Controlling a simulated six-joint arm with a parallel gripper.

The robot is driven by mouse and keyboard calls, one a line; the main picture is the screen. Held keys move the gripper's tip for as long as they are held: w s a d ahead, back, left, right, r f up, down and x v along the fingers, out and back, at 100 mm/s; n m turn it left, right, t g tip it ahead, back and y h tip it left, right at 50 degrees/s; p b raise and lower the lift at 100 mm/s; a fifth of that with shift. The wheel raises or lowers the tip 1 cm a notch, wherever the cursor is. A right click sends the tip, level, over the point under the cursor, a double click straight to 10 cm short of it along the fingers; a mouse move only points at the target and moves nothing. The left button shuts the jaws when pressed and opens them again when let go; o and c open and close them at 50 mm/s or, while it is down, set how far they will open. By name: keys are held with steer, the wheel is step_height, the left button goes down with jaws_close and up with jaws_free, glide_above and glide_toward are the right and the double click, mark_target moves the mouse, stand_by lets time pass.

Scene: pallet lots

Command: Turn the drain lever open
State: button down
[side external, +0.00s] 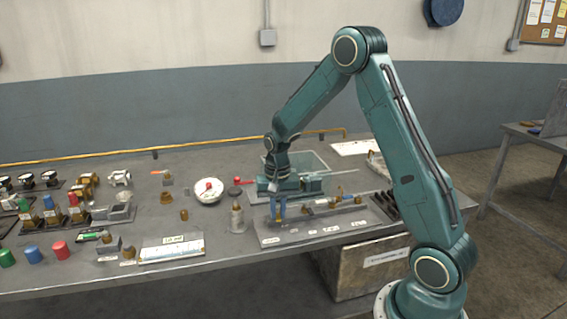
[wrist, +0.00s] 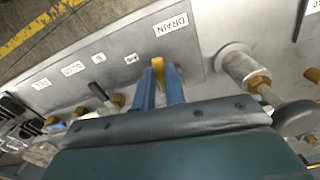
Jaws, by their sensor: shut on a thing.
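My gripper (side external: 279,212) reaches down over the near left end of a grey valve panel (side external: 300,235). In the wrist view its two blue fingers (wrist: 159,84) are shut on a yellow lever (wrist: 158,66), the drain lever. The lever's tip shows between the fingertips; its lower part and pivot are hidden by the gripper. In the side view the lever is mostly hidden by the fingers.
Other brass fittings and labels (wrist: 73,69) line the panel beside the lever. A clear tank (side external: 296,163) is behind.

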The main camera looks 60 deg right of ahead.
steer(key=shift+s+d+n, duration=0.2)
steer(key=shift+n, duration=0.7)
steer(key=c, duration=1.5)
jaws_free()
steer(key=shift+o, duration=0.2)
steer(key=shift+r, duration=0.15)
step_height(320, 180, up, 14)
steer(key=shift+f, duration=0.2)
